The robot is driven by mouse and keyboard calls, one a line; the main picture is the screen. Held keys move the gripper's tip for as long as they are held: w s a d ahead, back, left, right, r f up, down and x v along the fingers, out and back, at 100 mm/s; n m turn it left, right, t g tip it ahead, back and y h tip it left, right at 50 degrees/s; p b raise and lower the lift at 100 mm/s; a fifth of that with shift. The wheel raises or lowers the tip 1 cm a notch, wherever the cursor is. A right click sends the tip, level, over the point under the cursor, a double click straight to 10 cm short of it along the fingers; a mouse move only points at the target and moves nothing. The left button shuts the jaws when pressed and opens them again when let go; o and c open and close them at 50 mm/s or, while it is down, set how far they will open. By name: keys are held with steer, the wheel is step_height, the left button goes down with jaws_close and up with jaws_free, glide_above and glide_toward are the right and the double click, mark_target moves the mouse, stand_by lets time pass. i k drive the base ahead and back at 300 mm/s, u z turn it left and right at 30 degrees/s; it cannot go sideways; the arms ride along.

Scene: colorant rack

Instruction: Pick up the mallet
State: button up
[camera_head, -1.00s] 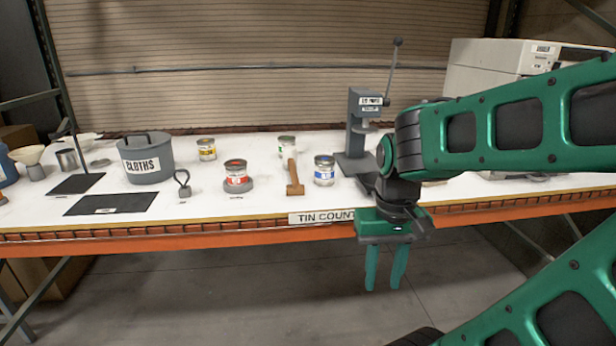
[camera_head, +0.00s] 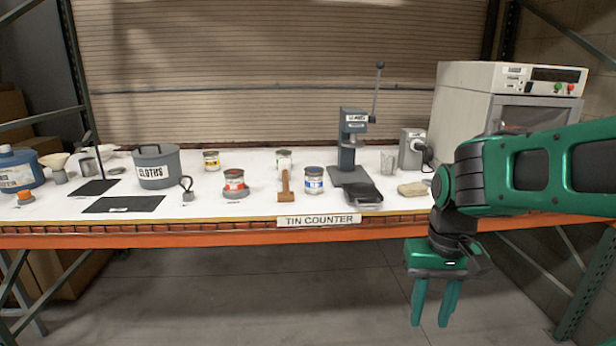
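The mallet (camera_head: 285,187) has a wooden handle and a brown block head. It lies on the white counter (camera_head: 225,206) near the front edge, with its head toward me. It is between the red-labelled tin and the blue-labelled tin. My gripper (camera_head: 432,318) hangs in front of the counter, below its top, to the right of the mallet and well apart from it. Its two green fingers point down, are spread with a gap between them, and hold nothing.
The red-labelled tin (camera_head: 235,182) and blue-labelled tin (camera_head: 313,180) flank the mallet. A lever press (camera_head: 350,150) stands behind to the right, with a dark tray (camera_head: 363,194) before it. The orange front beam (camera_head: 190,240) edges the counter.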

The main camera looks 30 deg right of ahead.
mark_target(284, 164)
steer(key=z, duration=0.35)
steer(key=i, duration=0.9)
